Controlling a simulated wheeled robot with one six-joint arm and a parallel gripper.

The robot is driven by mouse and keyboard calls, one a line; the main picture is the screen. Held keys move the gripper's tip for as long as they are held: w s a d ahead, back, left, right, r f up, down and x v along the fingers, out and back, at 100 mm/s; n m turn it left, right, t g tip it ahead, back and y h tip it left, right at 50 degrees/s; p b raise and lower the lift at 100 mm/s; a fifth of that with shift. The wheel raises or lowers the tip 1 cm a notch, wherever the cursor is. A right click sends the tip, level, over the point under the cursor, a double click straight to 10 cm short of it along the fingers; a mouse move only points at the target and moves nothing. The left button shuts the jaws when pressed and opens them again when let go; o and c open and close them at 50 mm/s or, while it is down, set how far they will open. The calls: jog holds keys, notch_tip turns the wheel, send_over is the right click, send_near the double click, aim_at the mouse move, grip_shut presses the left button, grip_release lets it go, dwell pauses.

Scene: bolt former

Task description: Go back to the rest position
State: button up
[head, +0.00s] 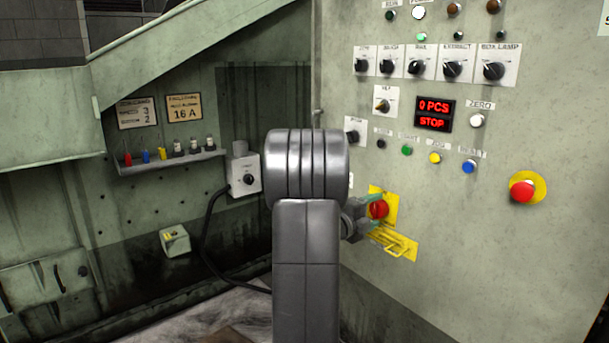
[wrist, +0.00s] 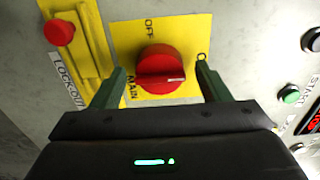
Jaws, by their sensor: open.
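My gripper (head: 371,213) is at the yellow main switch plate on the machine panel. In the wrist view my gripper (wrist: 160,83) is open, with one green finger on each side of the red main switch knob (wrist: 160,66). The knob also shows in the head view (head: 378,209). Its white mark points to the right in the wrist view, towards the partly hidden label beside the right finger; the OFF label is above the knob. I cannot tell whether the fingers touch the knob. My arm hides part of the panel edge in the head view.
A yellow lockout hasp (head: 395,243) sits just below the switch, with a red knob (wrist: 60,32) by it in the wrist view. A red emergency button (head: 522,190) is to the right. The display (head: 434,114) reads 0 PCS, STOP. A socket box (head: 244,174) with black cable stands left.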

jog(key=p+v, duration=0.4)
jog(key=v, duration=1)
jog(key=b+x, duration=0.4)
jog(key=x, duration=1)
jog(key=shift+w+d+f, duration=0.1)
jog(key=shift+d, duration=0.1)
jog(key=shift+a+r+n+p, duration=0.15)
jog(key=shift+r+n+p, duration=0.2)
jog(key=shift+p, duration=0.35)
jog(key=shift+n+p, duration=0.45)
jog(key=shift+p, duration=0.05)
jog(key=n+p, duration=0.6)
jog(key=p, duration=0.1)
jog(key=shift+n+p, duration=0.3)
jog(key=shift+n, duration=0.1)
jog(key=n+p, duration=0.7)
jog(key=p, duration=0.1)
jog(key=n+p, duration=0.2)
jog(key=p, duration=0.1)
jog(key=shift+f, duration=0.15)
jog(key=shift+f+n, duration=0.1)
jog(key=shift+n, duration=0.2)
